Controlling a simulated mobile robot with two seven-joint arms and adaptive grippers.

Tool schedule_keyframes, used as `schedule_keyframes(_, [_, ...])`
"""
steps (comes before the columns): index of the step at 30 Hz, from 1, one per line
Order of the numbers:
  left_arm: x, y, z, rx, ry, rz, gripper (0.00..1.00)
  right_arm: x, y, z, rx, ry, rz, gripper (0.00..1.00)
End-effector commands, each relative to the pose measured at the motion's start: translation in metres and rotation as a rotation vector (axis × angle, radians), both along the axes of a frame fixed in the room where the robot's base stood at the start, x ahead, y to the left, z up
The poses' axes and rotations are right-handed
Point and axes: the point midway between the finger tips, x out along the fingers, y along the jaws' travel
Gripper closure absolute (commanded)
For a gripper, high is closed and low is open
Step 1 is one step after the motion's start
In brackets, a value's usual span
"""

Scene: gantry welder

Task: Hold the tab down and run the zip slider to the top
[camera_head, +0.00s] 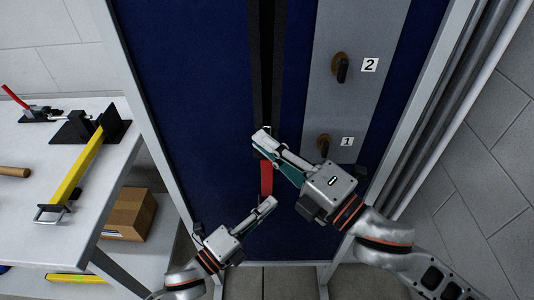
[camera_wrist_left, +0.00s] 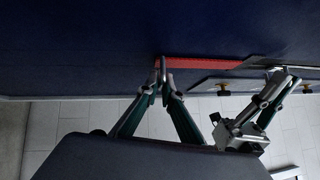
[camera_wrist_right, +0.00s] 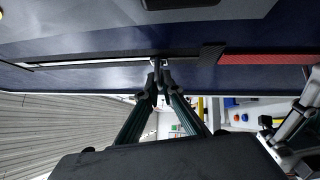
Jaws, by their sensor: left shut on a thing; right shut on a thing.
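A zip runs up the middle of the blue panel (camera_head: 200,90). Above my right gripper, its two black tapes (camera_head: 254,60) flank a narrow dark gap. Below it is a straight red strip (camera_head: 266,178), also in the left wrist view (camera_wrist_left: 205,64) and right wrist view (camera_wrist_right: 262,59). My left gripper (camera_head: 269,203) is shut at the strip's lower end, on what looks like the tab (camera_wrist_left: 163,62), mostly hidden by the fingers.
A grey plate (camera_head: 345,110) right of the zip carries knobs marked 2 (camera_head: 341,68) and 1 (camera_head: 323,144). A metal frame (camera_head: 425,110) edges the panel. At left, a white bench (camera_head: 60,235) holds a yellow clamp (camera_head: 80,170); a cardboard box (camera_head: 130,212) sits below.

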Motion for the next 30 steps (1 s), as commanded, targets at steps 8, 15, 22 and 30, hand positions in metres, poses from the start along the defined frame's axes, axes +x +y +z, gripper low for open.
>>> schedule_keyframes(8, [-0.001, -0.001, -0.001, 0.003, 0.001, -0.001, 1.00, 0.001, 0.000, 0.068, 0.000, -0.016, -0.001, 1.00])
schedule_keyframes(15, [-0.001, -0.001, -0.001, 0.002, 0.001, -0.002, 1.00, 0.001, 0.000, 0.100, 0.001, -0.012, 0.001, 1.00])
schedule_keyframes(22, [-0.002, -0.001, -0.001, 0.002, 0.001, -0.003, 1.00, 0.001, 0.000, 0.108, 0.000, -0.007, -0.001, 1.00])
schedule_keyframes(30, [-0.002, -0.002, -0.001, 0.002, 0.001, -0.003, 1.00, 0.001, 0.000, 0.107, -0.001, -0.006, -0.001, 0.89])
